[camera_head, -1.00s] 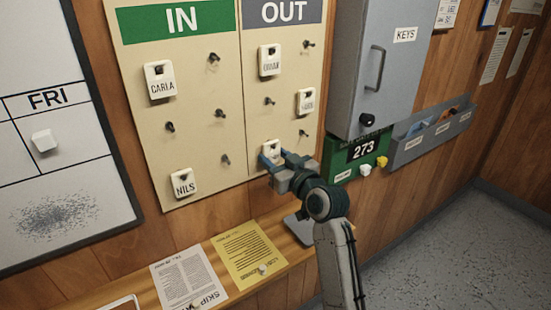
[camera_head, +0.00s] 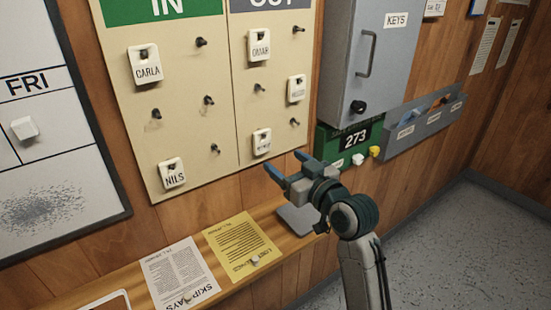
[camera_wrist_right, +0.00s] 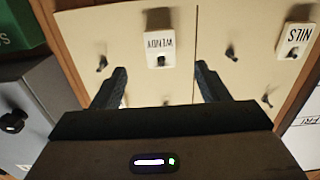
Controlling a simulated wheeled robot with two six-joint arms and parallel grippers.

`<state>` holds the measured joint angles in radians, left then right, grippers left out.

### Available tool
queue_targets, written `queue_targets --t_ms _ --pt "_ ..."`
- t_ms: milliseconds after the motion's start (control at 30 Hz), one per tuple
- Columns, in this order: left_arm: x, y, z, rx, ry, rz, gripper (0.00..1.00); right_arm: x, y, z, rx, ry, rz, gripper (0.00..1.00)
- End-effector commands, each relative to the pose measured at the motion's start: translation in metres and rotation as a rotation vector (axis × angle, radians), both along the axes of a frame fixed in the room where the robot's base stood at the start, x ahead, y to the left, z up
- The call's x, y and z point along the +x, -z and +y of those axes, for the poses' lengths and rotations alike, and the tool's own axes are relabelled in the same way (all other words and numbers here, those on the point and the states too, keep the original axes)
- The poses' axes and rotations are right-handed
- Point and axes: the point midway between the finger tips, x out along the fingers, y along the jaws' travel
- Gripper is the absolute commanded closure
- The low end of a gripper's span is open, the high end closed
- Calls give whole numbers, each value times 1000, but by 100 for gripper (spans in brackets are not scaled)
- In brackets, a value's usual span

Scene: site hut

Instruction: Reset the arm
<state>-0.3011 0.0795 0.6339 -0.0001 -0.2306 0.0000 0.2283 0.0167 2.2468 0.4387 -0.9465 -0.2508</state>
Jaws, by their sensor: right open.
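My right gripper (camera_head: 285,166) is in front of the lower right of the IN/OUT peg board (camera_head: 185,100). Its jaws are open and empty. It is apart from the white WENDY tag (camera_head: 261,142), which hangs on a peg on the OUT side. In the right wrist view the tag (camera_wrist_right: 160,46) shows upside down beyond and between the two open fingers (camera_wrist_right: 160,88). My left gripper is not in view.
Tags for CARLA (camera_head: 145,65), NILS (camera_head: 171,173) and OMAR (camera_head: 258,47) hang on the board. A grey KEYS cabinet (camera_head: 378,50) and a green 273 box (camera_head: 330,145) are at right. A wooden shelf (camera_head: 140,285) with a yellow sheet (camera_head: 240,245) runs below.

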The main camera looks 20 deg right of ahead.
Motion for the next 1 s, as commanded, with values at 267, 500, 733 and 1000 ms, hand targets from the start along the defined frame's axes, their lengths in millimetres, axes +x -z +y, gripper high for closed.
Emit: queue_targets --t_ms 267,500,733,1000 --pt "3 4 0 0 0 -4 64 -26 21 -9 -15 9 53 32" --pt "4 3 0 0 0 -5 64 -93 152 -30 -115 86 435 32" --pt "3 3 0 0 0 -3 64 -197 254 -59 -224 184 824 32" --pt "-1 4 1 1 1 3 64 -290 304 -82 -307 267 1104 32"
